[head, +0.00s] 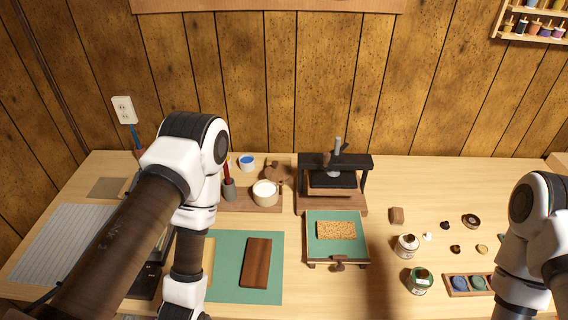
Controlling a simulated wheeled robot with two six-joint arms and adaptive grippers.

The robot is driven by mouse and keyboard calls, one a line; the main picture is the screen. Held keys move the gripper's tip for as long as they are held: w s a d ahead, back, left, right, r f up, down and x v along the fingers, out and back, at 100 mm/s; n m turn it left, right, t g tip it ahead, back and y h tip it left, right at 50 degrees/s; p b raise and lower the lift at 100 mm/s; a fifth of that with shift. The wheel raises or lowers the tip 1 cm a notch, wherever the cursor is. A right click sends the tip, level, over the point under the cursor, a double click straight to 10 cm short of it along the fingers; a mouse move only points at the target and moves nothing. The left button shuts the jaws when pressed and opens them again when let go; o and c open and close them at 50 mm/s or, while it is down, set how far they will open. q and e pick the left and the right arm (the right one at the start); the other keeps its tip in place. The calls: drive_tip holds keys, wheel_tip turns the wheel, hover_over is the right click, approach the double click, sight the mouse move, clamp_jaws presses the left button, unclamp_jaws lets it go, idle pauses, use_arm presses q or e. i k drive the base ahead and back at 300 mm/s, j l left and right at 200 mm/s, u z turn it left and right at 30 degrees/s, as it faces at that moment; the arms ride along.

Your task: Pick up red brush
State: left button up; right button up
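A thin red-handled brush (226,166) stands upright in a small grey cup (229,190) on a wooden tray, just right of my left arm's elbow. Its lower end is hidden inside the cup, and my arm is close beside it in the picture. My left arm reaches over the left of the table and its wrist runs off the bottom edge, so the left gripper is out of view. My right arm stands at the right edge, and its gripper is also out of view.
A cream pot (265,193) and a blue-filled dish (247,162) are near the cup. A black press (334,182) stands right of them. A green mat (262,288) holds a brown block (256,262). Jars (419,281) and small pieces lie at right; the back right is clear.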

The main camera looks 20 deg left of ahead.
sight(227, 177)
drive_tip(key=u, duration=0.95)
drive_tip(key=k+j, duration=0.15)
drive_tip(key=j, duration=0.15)
drive_tip(key=k+j, duration=0.2)
drive_tip(key=j, duration=0.15)
drive_tip(key=k+j, duration=0.15)
drive_tip(key=j, duration=0.15)
drive_tip(key=k+j, duration=0.2)
drive_tip(key=j, duration=0.15)
drive_tip(key=u, duration=0.05)
